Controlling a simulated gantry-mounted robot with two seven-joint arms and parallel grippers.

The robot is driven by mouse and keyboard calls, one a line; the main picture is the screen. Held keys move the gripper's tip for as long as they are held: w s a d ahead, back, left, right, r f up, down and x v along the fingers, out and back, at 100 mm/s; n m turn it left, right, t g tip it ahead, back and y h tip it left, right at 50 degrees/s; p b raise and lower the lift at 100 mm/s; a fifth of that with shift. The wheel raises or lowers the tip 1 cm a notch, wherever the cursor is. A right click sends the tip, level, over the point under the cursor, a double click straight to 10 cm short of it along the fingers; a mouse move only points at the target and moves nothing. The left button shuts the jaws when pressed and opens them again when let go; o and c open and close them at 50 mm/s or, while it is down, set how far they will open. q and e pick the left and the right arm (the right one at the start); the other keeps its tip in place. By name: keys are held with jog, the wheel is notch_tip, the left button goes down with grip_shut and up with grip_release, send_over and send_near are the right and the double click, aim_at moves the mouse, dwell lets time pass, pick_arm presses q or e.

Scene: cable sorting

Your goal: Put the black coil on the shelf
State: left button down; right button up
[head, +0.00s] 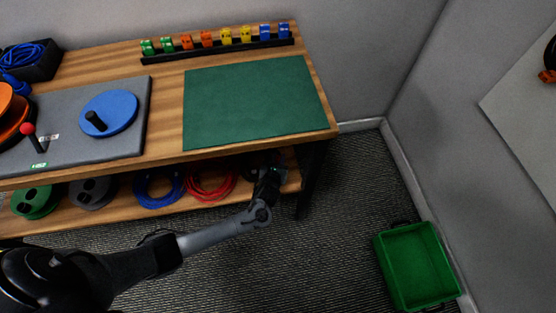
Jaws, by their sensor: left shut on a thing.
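My left gripper (268,178) reaches in from the left to the right end of the lower wooden shelf (290,184), under the tabletop. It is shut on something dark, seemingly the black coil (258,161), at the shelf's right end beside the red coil. The gripper and the table edge hide much of the coil, and I cannot tell whether it touches the shelf board. My right gripper is not in view.
On the shelf lie a red coil (211,184), a blue coil (160,187), a grey spool (92,193) and a green spool (35,201). The tabletop with its green mat (252,104) overhangs them. A green crate (414,262) stands on the floor at right.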

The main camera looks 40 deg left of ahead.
pick_arm(q)
jog(key=c, duration=1)
grip_release()
jog(key=shift+o, duration=0.2)
